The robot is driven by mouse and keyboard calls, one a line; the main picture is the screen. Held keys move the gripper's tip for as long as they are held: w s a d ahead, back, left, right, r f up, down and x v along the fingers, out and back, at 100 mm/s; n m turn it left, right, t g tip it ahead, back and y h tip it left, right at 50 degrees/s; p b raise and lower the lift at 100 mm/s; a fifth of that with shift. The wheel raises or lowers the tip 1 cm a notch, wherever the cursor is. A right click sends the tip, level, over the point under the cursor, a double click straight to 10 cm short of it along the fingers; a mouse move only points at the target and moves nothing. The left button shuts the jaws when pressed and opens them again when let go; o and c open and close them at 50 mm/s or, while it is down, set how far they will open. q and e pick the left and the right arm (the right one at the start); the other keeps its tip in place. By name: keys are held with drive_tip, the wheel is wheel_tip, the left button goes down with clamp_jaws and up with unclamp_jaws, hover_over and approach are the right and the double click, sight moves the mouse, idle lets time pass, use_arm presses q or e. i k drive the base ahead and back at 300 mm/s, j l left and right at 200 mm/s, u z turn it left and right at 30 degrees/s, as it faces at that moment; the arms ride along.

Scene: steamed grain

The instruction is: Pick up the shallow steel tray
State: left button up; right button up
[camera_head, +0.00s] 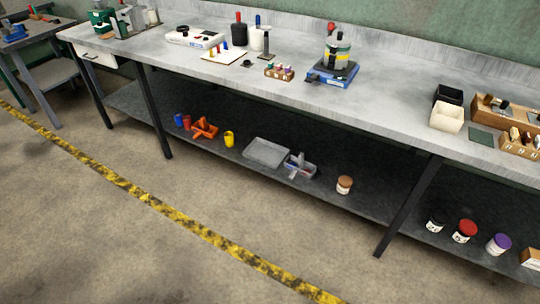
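The shallow steel tray (266,153) is grey and rectangular. It lies on the lower shelf (215,149) of the workbench, near the middle of the head view, and looks empty. A small container with grey and reddish items in it (299,166) stands close to its right end. Neither of my grippers shows in the head view.
The bench top (390,105) overhangs the shelf, with a dark leg (408,205) to the right. A yellow cup (229,139) and orange object (204,128) lie left of the tray, a lidded jar (344,185) right. The floor in front is clear, with a yellow-black stripe (190,226).

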sight(262, 151)
drive_tip(key=i+j, duration=0.35)
drive_tip(key=i+j+z, duration=0.15)
drive_tip(key=i+j, duration=0.5)
drive_tip(key=j, duration=0.25)
drive_tip(key=i+j+z, duration=0.15)
drive_tip(key=i+j, duration=0.2)
drive_tip(key=j, duration=0.1)
